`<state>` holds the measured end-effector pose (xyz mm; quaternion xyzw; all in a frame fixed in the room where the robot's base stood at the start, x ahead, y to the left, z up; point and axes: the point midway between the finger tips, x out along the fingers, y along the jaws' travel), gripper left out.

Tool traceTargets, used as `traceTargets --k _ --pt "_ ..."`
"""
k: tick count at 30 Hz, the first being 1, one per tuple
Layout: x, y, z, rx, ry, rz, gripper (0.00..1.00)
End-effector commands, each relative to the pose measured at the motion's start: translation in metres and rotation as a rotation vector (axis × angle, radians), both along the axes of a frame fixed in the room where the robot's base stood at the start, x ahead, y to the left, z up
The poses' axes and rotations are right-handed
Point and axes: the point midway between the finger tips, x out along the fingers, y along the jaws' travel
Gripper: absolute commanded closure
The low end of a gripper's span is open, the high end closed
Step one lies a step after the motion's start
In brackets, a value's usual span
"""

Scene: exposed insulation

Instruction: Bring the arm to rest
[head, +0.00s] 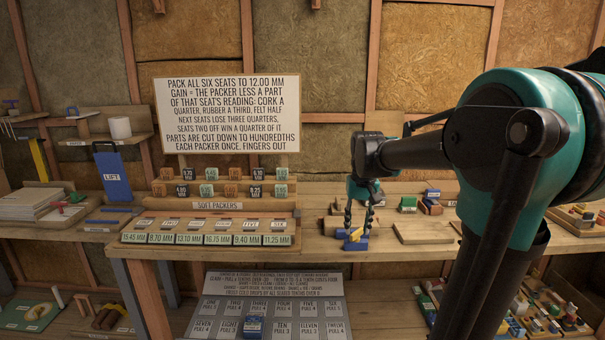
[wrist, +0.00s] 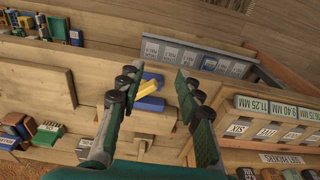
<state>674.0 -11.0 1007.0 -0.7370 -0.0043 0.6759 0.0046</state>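My arm reaches in from the right in the head view. My gripper (head: 358,238) points down over the wooden bench (head: 405,262), right of the soft packers rack. Its two fingers are apart in the wrist view (wrist: 157,76). A yellow piece (wrist: 148,88) and blue pieces (wrist: 150,103) show between and beyond the fingertips. They also show at the fingertips in the head view as a blue block (head: 356,245). The fingers seem not to close on them. The exact gap is hard to see.
The soft packers rack (head: 205,222) with labelled seats stands left of my gripper, under a white sign (head: 227,115). Wooden boards (head: 424,233) and small coloured blocks (head: 431,206) lie to the right. A grey numbered panel (head: 268,282) sits below the bench.

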Motion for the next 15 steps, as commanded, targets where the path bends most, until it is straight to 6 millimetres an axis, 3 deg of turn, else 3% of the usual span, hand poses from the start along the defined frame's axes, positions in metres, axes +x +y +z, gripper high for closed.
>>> traceTargets --k 8,15 --pt "-0.056 -0.012 -0.063 0.001 -0.094 -0.003 0.65" --pt "-0.142 -0.025 -0.143 -0.004 -0.22 -0.004 0.65"
